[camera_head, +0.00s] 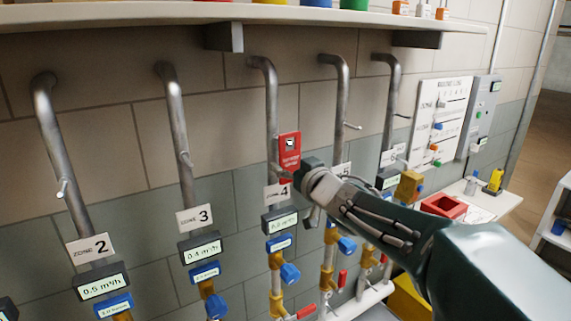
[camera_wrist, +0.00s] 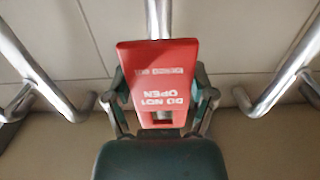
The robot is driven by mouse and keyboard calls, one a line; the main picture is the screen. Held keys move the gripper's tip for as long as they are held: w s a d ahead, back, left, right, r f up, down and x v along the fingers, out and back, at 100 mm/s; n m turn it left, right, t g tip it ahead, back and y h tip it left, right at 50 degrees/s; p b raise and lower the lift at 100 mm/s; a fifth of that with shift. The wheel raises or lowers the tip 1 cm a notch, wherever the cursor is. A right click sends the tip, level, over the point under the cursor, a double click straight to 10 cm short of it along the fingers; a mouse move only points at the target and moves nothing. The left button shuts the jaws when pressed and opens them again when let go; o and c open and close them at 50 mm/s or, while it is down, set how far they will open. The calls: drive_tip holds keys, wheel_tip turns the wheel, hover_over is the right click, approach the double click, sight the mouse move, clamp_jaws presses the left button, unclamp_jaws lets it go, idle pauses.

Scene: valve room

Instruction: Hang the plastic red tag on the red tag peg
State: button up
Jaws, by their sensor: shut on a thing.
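The red tag (camera_head: 289,151) is upright in front of the zone 4 pipe (camera_head: 268,100). In the wrist view the tag (camera_wrist: 158,62) shows white "DO NOT OPEN" lettering upside down, with a slot near its lower end. My gripper (camera_head: 296,174) is shut on the tag; in the wrist view its fingers (camera_wrist: 161,95) flank the tag's lower half. The pipe's peg is not clearly visible behind the tag, and I cannot tell whether the tag touches it.
Neighbouring pipes (camera_wrist: 38,70) stand on both sides of my gripper. A shelf (camera_head: 150,17) runs above. Zone plates, flow displays (camera_head: 102,287) and blue valves hang below. A board (camera_head: 438,120) and a red tray (camera_head: 443,206) are at the right.

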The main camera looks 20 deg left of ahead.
sight(291, 167)
drive_tip(key=shift+v, duration=2.55)
